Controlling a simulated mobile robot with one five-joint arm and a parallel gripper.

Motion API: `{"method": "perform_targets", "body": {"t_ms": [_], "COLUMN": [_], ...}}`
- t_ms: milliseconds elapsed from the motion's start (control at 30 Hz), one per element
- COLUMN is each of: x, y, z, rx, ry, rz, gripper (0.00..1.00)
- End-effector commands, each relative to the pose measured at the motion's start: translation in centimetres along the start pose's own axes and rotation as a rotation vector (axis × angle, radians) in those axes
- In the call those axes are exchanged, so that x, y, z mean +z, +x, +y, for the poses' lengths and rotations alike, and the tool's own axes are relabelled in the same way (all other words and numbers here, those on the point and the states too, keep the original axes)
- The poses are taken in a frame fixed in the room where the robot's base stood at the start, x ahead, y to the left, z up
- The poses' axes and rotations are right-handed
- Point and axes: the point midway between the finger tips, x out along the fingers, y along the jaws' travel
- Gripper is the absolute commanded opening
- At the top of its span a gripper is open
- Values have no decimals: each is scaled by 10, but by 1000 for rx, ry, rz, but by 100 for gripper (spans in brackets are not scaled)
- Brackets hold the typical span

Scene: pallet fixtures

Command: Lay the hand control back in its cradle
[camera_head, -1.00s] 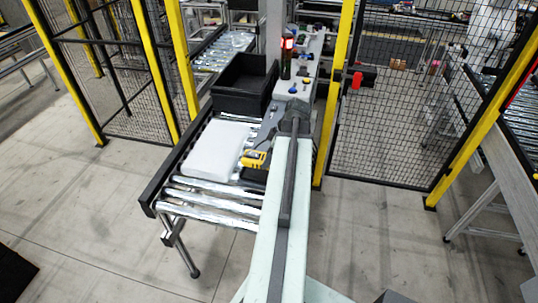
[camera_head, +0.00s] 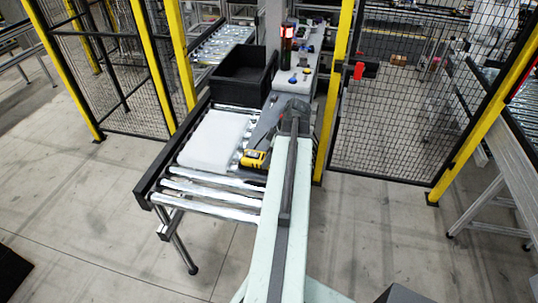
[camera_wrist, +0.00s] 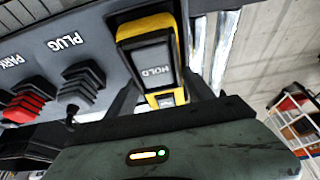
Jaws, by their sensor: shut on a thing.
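The hand control (camera_head: 254,159) is a yellow and dark grey block at the right side of the roller conveyor. In the wrist view the hand control (camera_wrist: 150,52) shows the word HOLD on its dark face. My gripper (camera_wrist: 163,96) is shut on it, one dark finger on each side of its yellow body. In the head view my arm covers most of the gripper. I cannot make out the cradle, and whether the hand control touches anything beneath is hidden.
A grey panel (camera_wrist: 45,40) marked PLUG and PARK lies left of the hand control, with a red plug (camera_wrist: 25,105) and a grey plug (camera_wrist: 80,84). Yellow-posted mesh fencing (camera_head: 395,120) stands at right.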

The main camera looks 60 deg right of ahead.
Motion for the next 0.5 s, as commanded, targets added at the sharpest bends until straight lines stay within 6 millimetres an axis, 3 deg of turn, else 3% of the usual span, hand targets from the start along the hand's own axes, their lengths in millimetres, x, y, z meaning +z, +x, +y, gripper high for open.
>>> {"method": "perform_targets", "body": {"t_ms": [400,433,500], "x": [1,1,1], "y": [5,4,4], "z": [0,0,0], "rx": [0,0,0], "ry": [-1,-1,-1], "rz": [1,1,1], "gripper": [0,67,86]}}
